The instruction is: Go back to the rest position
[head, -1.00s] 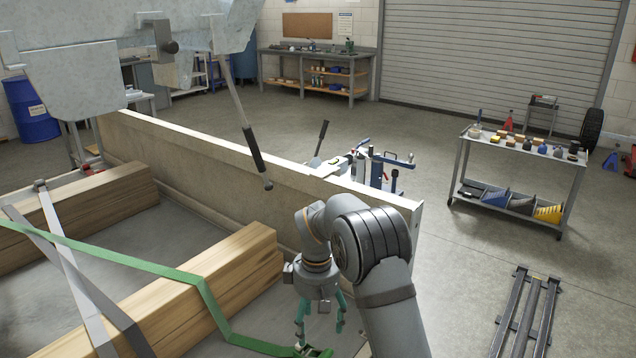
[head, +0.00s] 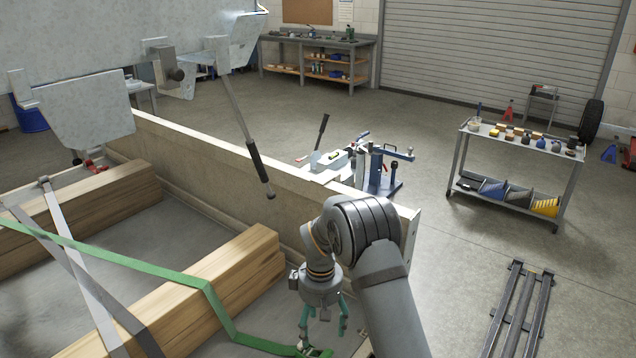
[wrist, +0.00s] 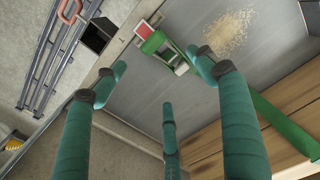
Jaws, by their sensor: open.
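My gripper (head: 323,335) hangs fingers-down over the trailer bed (head: 262,312), near its side board (head: 200,165). Its teal fingers are spread and hold nothing. In the wrist view my gripper (wrist: 160,75) also shows open, with a gap between the fingers. A green strap ratchet (wrist: 160,45) with a red-and-white end lies on the bed beyond the fingertips, apart from them as far as I can tell. In the head view the ratchet (head: 316,351) sits at the bottom edge, partly cut off. The green strap (head: 150,262) runs over the timber beams (head: 215,285).
A grey hanging structure (head: 85,110) with a black-handled rod (head: 258,165) is at the upper left. Grey straps (head: 75,260) cross the beams. A tool cart (head: 515,165) and dark metal rails (head: 520,310) are right of the trailer. Open floor lies between.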

